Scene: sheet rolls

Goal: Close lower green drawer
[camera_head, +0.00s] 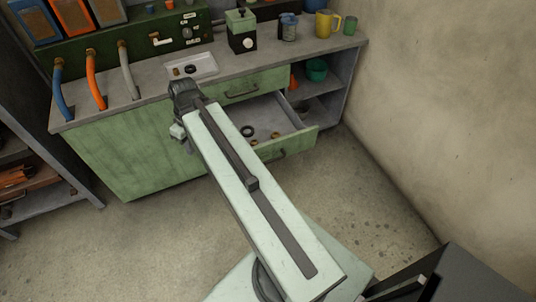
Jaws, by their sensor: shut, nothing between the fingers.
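The lower green drawer (301,137) is pulled out of the green cabinet below the counter. Its grey inside shows, with several small rings lying in it. Its front has a dark handle (278,154), and part of the drawer is hidden behind my arm. The upper green drawer (262,84) above it is shut. My gripper (178,132) is at the far end of my arm, left of the open drawer and in front of the cabinet's plain green panel. It is small in view, and I cannot tell whether it touches the panel.
The counter (130,110) carries a white tray (191,66), a green grinder-like box (241,32), a yellow mug (326,23) and hoses. Open shelves (322,85) stand right of the drawers. A wall (450,90) closes the right side. The floor (150,240) before the cabinet is clear.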

